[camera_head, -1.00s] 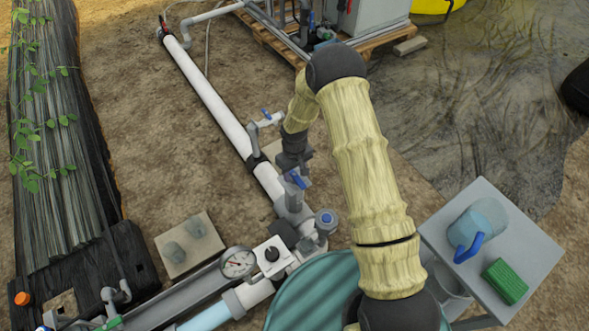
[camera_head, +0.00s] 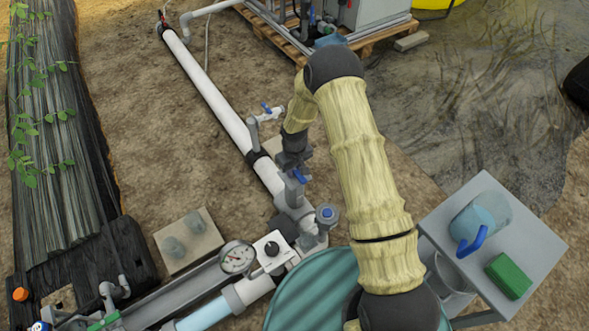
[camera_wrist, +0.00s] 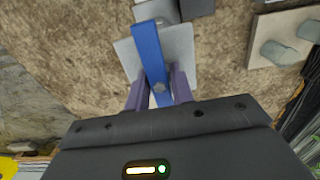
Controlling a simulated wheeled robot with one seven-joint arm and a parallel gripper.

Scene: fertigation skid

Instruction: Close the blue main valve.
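The blue main valve's lever (camera_head: 300,176) is on the thick white pipe, just up-pipe of the grey fittings in the head view. Its lever lies roughly along the pipe there. In the wrist view the blue lever (camera_wrist: 153,55) runs up from between my fingers, with a bolt head near its lower part. My gripper (camera_wrist: 160,92) has one purple finger on each side of the lever, very close to it. Whether both fingers press on it I cannot tell. In the head view my gripper (camera_head: 293,160) is just above the lever, and its fingertips are not clear.
A smaller blue-handled valve (camera_head: 266,108) stands up-pipe. A pressure gauge (camera_head: 238,257), a box with a black knob (camera_head: 272,249) and a blue-capped fitting (camera_head: 326,213) are close by. A green drum (camera_head: 305,292) and a grey side table (camera_head: 530,243) with a jug and green sponge stand nearer.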

